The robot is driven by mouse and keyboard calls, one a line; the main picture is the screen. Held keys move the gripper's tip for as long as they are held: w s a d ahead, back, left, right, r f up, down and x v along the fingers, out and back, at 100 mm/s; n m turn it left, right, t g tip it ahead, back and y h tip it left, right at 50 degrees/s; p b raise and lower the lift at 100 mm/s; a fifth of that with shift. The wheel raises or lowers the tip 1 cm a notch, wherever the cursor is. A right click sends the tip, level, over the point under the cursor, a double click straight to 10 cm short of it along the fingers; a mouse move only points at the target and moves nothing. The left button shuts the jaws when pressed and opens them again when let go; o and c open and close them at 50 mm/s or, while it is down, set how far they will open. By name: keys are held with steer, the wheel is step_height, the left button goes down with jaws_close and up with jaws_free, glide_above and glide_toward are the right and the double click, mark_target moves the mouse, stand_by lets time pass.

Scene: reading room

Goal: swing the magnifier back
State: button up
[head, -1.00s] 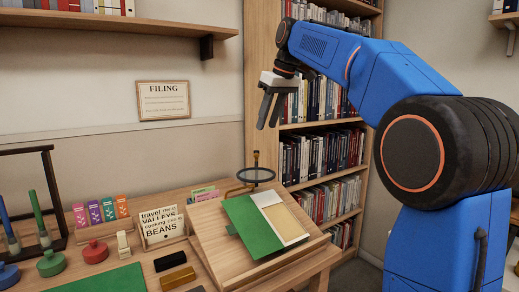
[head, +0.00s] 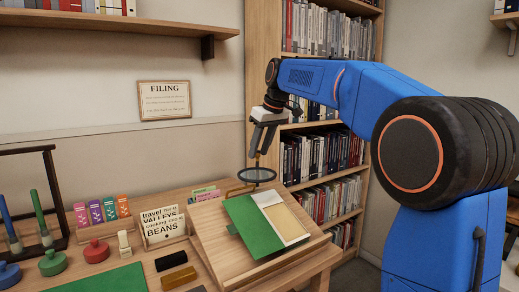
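The magnifier (head: 258,175) is a round lens in a dark rim, on a brass arm at the top edge of the sloped wooden reading stand (head: 212,240). A small brass post rises behind the lens. My gripper (head: 260,155) points down just above the lens, with its fingertips close to the top of the post. Its two dark fingers look apart, with nothing clearly held. I cannot tell whether they touch the post.
A card box (head: 160,228) and coloured tabs stand left of the stand. Stamps (head: 96,251), a green mat and dark blocks lie on the desk. A bookcase (head: 312,150) stands close behind. The air above the stand's lower part is free.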

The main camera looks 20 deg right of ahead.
steer(key=shift+c, duration=0.3)
jaws_close()
steer(key=shift+a, duration=0.1)
